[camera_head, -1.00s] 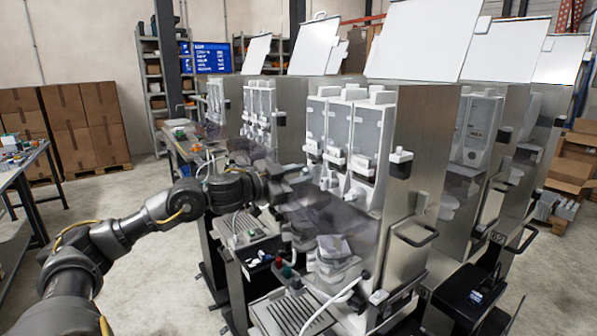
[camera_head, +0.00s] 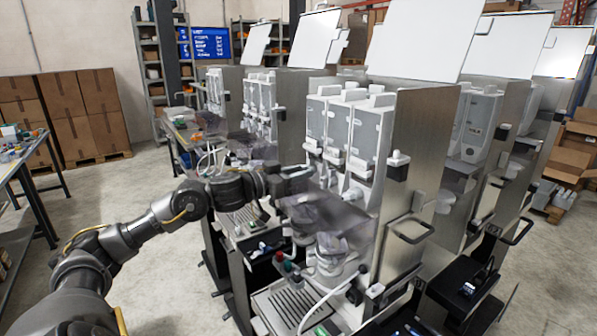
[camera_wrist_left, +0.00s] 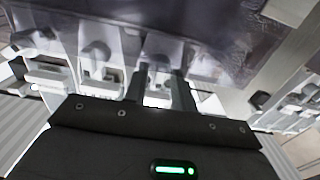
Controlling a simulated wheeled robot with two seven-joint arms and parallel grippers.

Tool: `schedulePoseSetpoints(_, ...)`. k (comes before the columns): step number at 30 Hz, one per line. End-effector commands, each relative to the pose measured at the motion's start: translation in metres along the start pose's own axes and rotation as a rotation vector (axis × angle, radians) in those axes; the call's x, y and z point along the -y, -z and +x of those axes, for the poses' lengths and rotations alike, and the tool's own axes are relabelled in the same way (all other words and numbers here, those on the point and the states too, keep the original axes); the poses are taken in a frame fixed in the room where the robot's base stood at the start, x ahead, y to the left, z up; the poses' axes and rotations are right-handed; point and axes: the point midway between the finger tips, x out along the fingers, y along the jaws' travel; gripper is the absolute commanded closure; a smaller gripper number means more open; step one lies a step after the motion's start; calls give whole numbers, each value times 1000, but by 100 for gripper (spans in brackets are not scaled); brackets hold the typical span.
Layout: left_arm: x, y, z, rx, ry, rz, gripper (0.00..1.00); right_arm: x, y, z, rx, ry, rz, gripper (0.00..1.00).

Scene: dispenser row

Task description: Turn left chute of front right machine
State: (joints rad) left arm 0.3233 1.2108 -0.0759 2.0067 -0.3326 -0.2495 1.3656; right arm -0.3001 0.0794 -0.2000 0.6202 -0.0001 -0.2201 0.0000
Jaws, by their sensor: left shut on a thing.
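The front right machine (camera_head: 425,150) is a steel dispenser with three white canisters side by side and small white chutes below them. My left gripper (camera_head: 306,176) reaches in from the left at the chutes, behind a smoky see-through cover (camera_head: 345,215). In the left wrist view its two dark fingers (camera_wrist_left: 163,88) are close together, with a white chute (camera_wrist_left: 158,84) between them. The gripper is shut on this chute, which appears to be the left one. The cover and fingers hide part of it, so its turn angle is unclear. My right gripper is out of view.
Below is a metal drip tray (camera_head: 290,308) with a white hose beside it. Other dispensers stand close behind and to the right. Open floor (camera_head: 150,270) lies to the left.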

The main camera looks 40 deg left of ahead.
Motion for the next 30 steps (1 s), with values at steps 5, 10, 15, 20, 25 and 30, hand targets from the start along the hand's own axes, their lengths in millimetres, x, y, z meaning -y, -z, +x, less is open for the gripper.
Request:
schedulePoseSetpoints(5, 0, 0, 0, 0, 0, -2, 96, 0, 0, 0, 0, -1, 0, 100)
schedulePoseSetpoints(10, 0, 0, 0, 0, 0, -1, 96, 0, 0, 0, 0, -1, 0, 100)
schedulePoseSetpoints(15, 0, 0, 0, 0, 0, -1, 67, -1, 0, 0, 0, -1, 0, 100)
schedulePoseSetpoints(20, 0, 0, 0, 0, 1, 0, 67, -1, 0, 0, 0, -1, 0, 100)
schedulePoseSetpoints(25, 2, -4, -8, 2, 4, 1, 67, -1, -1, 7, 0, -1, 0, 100)
schedulePoseSetpoints(30, 0, -7, -26, 6, 0, 5, 67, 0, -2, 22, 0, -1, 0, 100)
